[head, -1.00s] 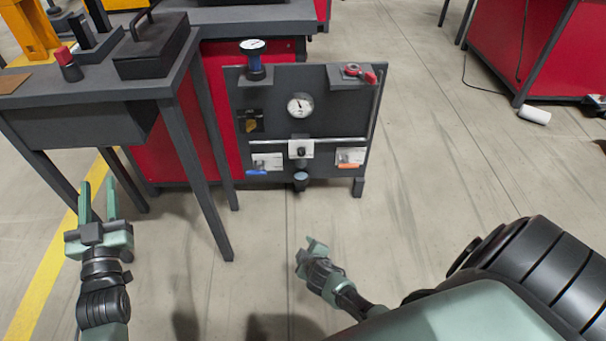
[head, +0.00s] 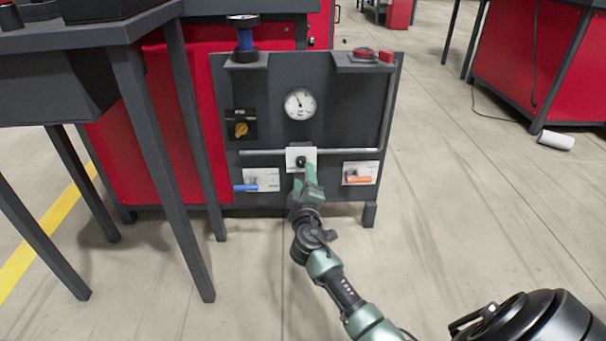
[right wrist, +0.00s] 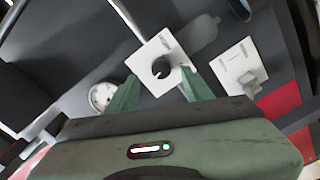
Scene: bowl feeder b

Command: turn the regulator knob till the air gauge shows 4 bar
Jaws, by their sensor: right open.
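A black knob (head: 301,162) sits on a white plate in the lower middle of a dark upright panel; its label is too small to read. The round white gauge (head: 300,103) is above it, with its needle toward the upper left; I cannot read the value. My right gripper (head: 306,175) is in front of the knob. In the right wrist view my right gripper (right wrist: 159,77) is open, with the knob (right wrist: 163,68) between its fingertips and no clear contact. The gauge (right wrist: 103,96) shows beside a finger. My left gripper is out of view.
A dark table (head: 95,38) stands at the left.

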